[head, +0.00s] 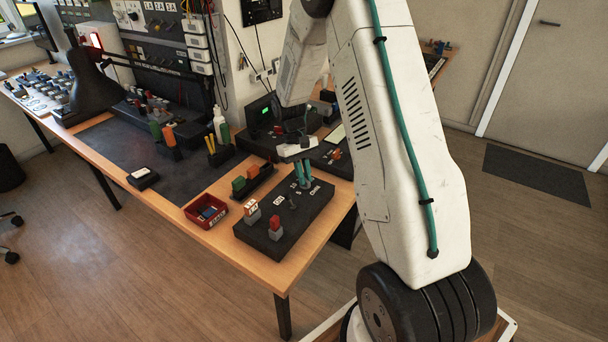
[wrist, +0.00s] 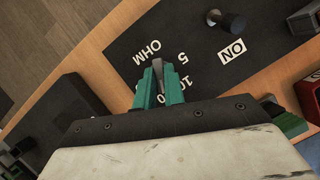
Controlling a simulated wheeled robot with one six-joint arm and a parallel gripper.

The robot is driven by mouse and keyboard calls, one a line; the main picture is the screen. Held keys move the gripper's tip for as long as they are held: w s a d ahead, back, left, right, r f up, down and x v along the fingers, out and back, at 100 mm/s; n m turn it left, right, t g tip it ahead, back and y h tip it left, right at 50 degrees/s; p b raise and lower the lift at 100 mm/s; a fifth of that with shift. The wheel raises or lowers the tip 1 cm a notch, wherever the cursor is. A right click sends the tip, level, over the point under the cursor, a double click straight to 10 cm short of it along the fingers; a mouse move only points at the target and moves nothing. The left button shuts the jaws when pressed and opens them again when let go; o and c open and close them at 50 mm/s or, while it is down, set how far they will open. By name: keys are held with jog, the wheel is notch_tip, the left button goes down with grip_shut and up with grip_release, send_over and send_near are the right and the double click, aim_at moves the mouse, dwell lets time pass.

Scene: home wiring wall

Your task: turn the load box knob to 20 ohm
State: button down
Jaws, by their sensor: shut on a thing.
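The load box (head: 262,226) is a black panel on the wooden table, below my arm in the head view. Its black face (wrist: 190,35) fills much of the wrist view, with the labels OHM, 5 and 10 and a partly covered label ending in 0. My gripper (head: 303,178) has green fingers, which also show in the wrist view (wrist: 168,80). They are shut on the load box knob (wrist: 171,76), a grey piece showing between the fingertips beside the 5 and 10 marks. I cannot tell which mark the knob points to.
A black switch knob (wrist: 232,24) stands near the ON label on the box. Red-and-grey plugs (head: 275,227) stand at its near edge. A red tray (head: 206,211) lies to its left. Black devices (head: 262,117) stand behind. The dark mat (head: 120,150) has free room.

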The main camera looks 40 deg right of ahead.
jog(key=shift+d+m, duration=0.1)
jog(key=shift+m, duration=0.5)
jog(key=c, duration=1.5)
grip_release()
jog(key=v, duration=0.8)
jog(key=shift+d, duration=0.1)
jog(key=shift+f, duration=0.1)
